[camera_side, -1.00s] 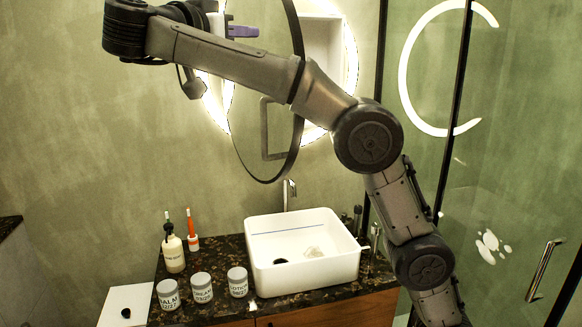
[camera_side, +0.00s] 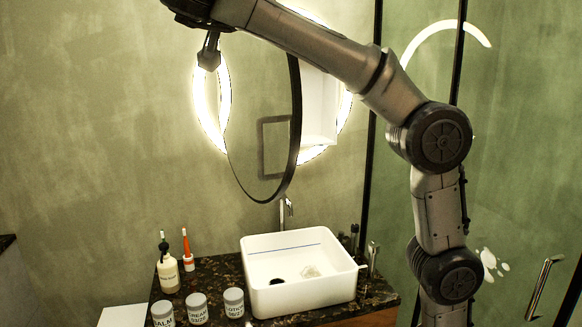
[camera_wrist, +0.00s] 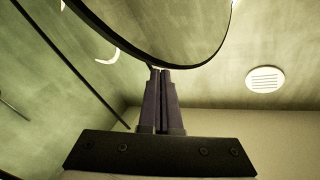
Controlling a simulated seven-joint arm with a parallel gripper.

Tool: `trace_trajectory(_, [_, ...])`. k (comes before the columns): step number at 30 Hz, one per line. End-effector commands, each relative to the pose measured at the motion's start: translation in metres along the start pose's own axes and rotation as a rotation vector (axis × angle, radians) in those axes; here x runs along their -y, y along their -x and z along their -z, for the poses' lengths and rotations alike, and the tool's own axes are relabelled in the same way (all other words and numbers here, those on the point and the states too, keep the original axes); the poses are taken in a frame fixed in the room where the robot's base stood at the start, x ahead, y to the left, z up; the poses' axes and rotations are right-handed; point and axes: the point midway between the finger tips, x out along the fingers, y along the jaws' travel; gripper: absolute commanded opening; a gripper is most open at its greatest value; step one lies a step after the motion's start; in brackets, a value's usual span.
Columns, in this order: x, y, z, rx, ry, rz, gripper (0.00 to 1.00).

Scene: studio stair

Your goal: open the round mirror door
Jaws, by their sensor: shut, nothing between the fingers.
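The round mirror door (camera_side: 262,145) has a thin black rim and stands swung out from the wall, seen at a steep angle in the side view. Behind it a glowing ring (camera_side: 211,115) lights the wall, and part of the white cabinet interior (camera_side: 319,110) shows to its right. In the wrist view the dark rim (camera_wrist: 150,50) curves across the top, close to my fingertips. My gripper (camera_wrist: 160,70) has its purple fingers shut together with nothing between them. I cannot tell if they touch the rim.
A white basin (camera_side: 298,275) and tap (camera_side: 286,208) stand below the mirror on a dark stone counter (camera_side: 205,272). A glass shower panel with a handle (camera_side: 543,287) is at right.

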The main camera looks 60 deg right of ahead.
Motion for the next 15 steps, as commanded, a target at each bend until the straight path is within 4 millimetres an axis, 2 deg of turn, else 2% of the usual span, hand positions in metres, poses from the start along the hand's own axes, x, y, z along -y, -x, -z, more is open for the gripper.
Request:
trace_trajectory(3, [-0.019,-0.002,0.017,0.057,-0.220,0.073,0.00])
trace_trajectory(7, [-0.042,-0.005,0.025,0.145,-0.483,0.139,0.00])
trace_trajectory(15, [-0.102,-0.013,0.021,0.395,-1.026,0.188,0.00])
